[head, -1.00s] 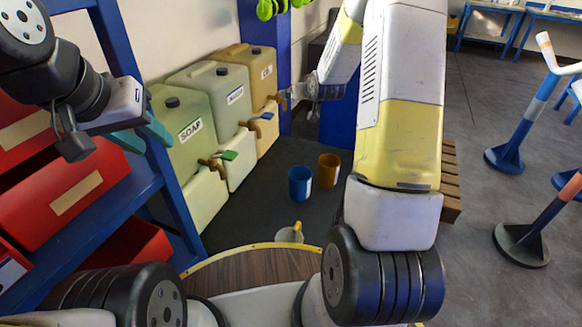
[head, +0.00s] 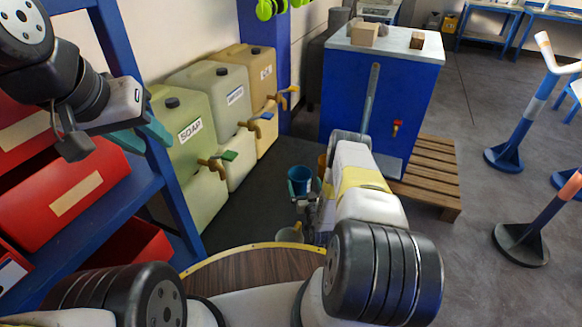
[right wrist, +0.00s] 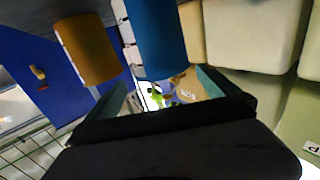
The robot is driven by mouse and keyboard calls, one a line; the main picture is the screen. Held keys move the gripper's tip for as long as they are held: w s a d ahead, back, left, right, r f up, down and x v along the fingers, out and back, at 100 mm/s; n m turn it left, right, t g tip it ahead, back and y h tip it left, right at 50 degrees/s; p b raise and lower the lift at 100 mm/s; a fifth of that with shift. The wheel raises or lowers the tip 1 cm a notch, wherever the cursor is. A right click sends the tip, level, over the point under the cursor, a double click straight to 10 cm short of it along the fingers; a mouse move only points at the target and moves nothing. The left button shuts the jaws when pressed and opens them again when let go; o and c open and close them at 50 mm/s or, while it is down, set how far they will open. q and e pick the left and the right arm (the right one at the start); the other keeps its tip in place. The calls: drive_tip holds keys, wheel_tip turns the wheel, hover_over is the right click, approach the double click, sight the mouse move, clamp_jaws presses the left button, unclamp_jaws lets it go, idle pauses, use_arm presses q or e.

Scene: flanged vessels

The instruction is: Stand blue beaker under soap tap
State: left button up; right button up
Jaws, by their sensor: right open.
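The blue beaker (head: 299,180) stands on the dark floor mat, its lower part hidden by my right gripper in the head view. In the right wrist view the blue beaker (right wrist: 157,38) shows large, just beyond and between the teal fingers. My right gripper (head: 303,200) is open and close to the beaker; whether it touches cannot be told. The soap tap (head: 211,163), with a green lever, sticks out at the green container labelled SOAP (head: 188,128), left of the beaker. My left gripper (head: 145,138) is high at the left beside the shelf, its teal fingers apart and empty.
An orange beaker (right wrist: 87,48) stands beside the blue one, mostly hidden in the head view. A grey vessel (head: 289,234) stands nearer me. Two more tapped containers (head: 228,92) stand behind the soap. A blue cabinet (head: 345,110) and a pallet (head: 430,178) are right. Mat left of the beaker is clear.

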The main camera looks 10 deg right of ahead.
sight(300, 173)
drive_tip(key=w, duration=0.7)
drive_tip(key=shift+w+a+f, duration=0.15)
drive_tip(key=shift+w+f, duration=0.05)
drive_tip(key=shift+f, duration=0.05)
drive_tip(key=c, duration=1.8)
